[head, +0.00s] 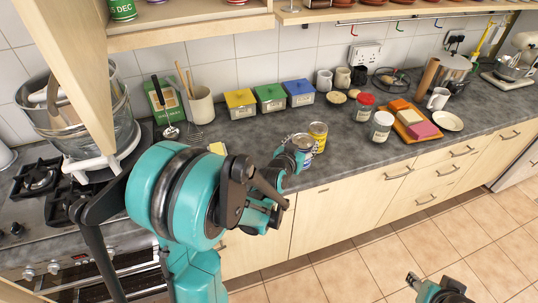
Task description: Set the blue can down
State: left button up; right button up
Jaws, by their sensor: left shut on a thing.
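The blue can (304,143) has a silvery top and a bluish side. It is near the front edge of the grey counter (235,138), just left of a yellow can (318,132). My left gripper (292,158) is shut on the blue can from the left and front and hides much of its side. The can looks upright; I cannot tell whether its base touches the counter. My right gripper (436,289) is low at the bottom right, away from the counter, and its jaws are unclear.
Yellow, green and blue boxes (298,92) stand along the wall. A red-lidded jar (364,107), a white-lidded jar (381,126) and a board with coloured blocks (423,129) are to the right. A stove (38,178) is at left. Bare counter lies behind the cans.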

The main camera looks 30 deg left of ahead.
aim_at(301, 134)
pick_arm(q)
jog(key=shift+n+y, duration=0.6)
jog(key=shift+y, duration=0.1)
jog(key=w+r, duration=0.1)
jog(key=a+r, duration=0.1)
jog(key=w+a+r, duration=0.1)
jog(key=shift+w+r+p, duration=0.35)
jog(key=shift+r, duration=0.05)
jog(key=a+f+b, duration=0.1)
jog(key=a+f, duration=0.2)
jog(key=a, duration=0.1)
jog(key=a+f+b, duration=0.2)
jog(key=a+f, duration=0.2)
jog(key=a+f+b, duration=0.2)
jog(key=a+f, duration=0.1)
jog(key=shift+s+a+f, duration=0.25)
jog(key=shift+a+f, duration=0.1)
jog(key=shift+a, duration=0.05)
jog(key=shift+r, duration=0.15)
jog(key=o, duration=1.6)
